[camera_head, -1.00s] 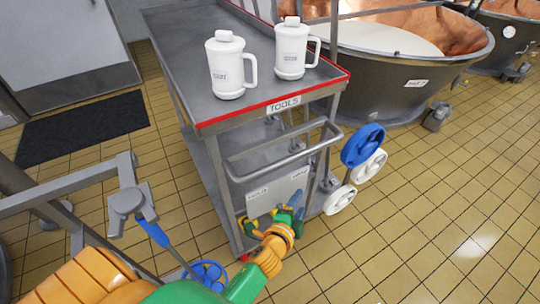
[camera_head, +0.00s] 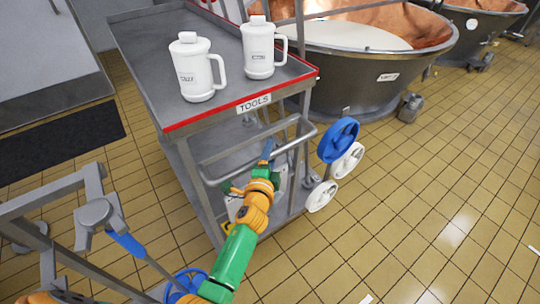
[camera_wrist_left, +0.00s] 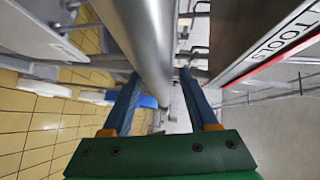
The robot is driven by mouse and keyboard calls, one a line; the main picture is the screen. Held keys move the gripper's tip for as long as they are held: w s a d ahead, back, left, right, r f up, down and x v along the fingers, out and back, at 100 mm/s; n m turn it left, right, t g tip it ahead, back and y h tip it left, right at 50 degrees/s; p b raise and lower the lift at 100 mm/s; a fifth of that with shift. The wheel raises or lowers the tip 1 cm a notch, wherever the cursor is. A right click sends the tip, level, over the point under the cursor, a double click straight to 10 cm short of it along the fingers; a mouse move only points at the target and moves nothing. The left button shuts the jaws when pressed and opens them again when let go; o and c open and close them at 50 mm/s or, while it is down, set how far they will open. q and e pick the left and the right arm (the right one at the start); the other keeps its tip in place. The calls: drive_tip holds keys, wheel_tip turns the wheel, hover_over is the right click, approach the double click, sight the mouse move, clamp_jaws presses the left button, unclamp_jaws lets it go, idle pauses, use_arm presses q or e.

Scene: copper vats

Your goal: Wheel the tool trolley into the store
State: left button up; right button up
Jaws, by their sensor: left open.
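The tool trolley (camera_head: 150,50) is a grey metal cart with a red front edge and a "TOOLS" label. Its tubular push handle (camera_head: 225,174) sticks out below the top shelf, towards me. My left gripper (camera_head: 267,150) is at the handle, its fingers apart. In the left wrist view the handle bar (camera_wrist_left: 148,40) runs between the open fingers of the left gripper (camera_wrist_left: 158,85); contact cannot be told. My arm hides part of the lower shelf. My right gripper is not in view. No place marked as the store can be made out.
Two white lidded jugs (camera_head: 198,70) (camera_head: 260,48) stand on the trolley top. A copper vat (camera_head: 375,65) is behind right, close to the trolley. Blue and white wheels (camera_head: 338,140) are at its right. A black mat (camera_head: 60,140) lies left.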

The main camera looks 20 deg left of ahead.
use_arm(q)
clamp_jaws()
idle(1.3)
